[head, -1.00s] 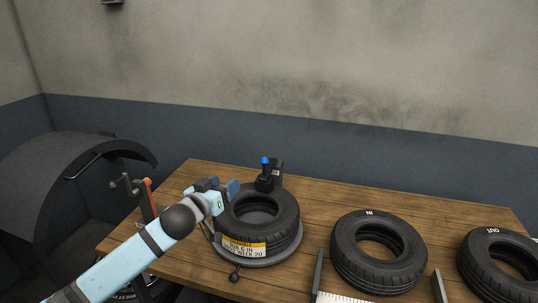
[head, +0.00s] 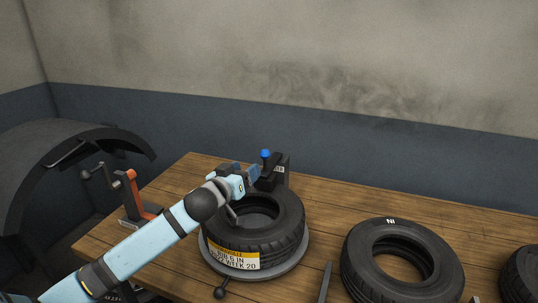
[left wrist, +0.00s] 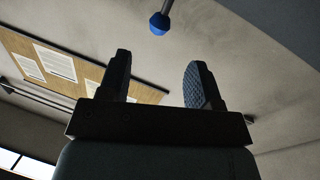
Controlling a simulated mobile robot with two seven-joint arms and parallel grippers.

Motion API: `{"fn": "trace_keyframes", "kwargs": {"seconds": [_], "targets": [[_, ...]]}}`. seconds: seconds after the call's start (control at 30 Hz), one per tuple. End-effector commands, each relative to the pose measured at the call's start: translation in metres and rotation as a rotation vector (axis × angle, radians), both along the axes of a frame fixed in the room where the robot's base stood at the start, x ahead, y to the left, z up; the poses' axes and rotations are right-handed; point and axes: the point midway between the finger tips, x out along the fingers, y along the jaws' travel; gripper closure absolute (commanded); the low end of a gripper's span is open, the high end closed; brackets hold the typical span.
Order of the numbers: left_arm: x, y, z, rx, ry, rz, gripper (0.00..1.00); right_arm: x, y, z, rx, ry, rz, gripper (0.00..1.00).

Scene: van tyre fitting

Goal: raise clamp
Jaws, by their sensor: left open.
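The clamp (head: 281,171) is a black block at the back edge of the turntable, behind the mounted tyre (head: 285,222). A blue knob (head: 265,154) stands up on it. My left gripper (head: 253,173) is above the tyre's far left rim, just left of the clamp and slightly lower than the knob. In the left wrist view my left gripper (left wrist: 158,68) is open, with empty space between its fingers. The knob also shows there (left wrist: 159,23), on a thin rod beyond the fingertips, roughly in line with the gap. My right gripper is not in view.
The mounted tyre has a yellow and white label (head: 233,259) and sits on a round grey turntable (head: 290,266). A crank with an orange part (head: 132,190) stands at the table's left.

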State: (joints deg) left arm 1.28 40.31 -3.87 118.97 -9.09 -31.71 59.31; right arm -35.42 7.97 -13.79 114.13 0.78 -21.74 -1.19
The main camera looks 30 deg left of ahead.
Motion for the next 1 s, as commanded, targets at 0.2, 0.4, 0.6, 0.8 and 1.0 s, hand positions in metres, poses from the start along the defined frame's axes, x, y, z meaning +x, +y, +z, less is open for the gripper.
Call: {"fn": "trace_keyframes", "kwargs": {"seconds": [0.2,0.4,0.6,0.8,1.0], "targets": [[0.043,0.002,0.004,0.002,-0.002,0.001,0.42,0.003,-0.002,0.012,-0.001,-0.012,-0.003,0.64],[0.083,0.004,0.003,0.001,-0.001,0.002,0.42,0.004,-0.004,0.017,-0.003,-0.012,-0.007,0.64],[0.111,0.005,0.002,0.001,-0.001,0.002,0.42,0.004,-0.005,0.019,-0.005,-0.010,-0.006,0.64],[0.122,0.005,0.001,0.000,0.000,0.000,0.42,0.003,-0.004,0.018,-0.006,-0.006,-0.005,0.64],[0.123,0.005,0.000,0.000,0.000,0.000,0.42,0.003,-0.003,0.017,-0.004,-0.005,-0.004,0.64]]}}
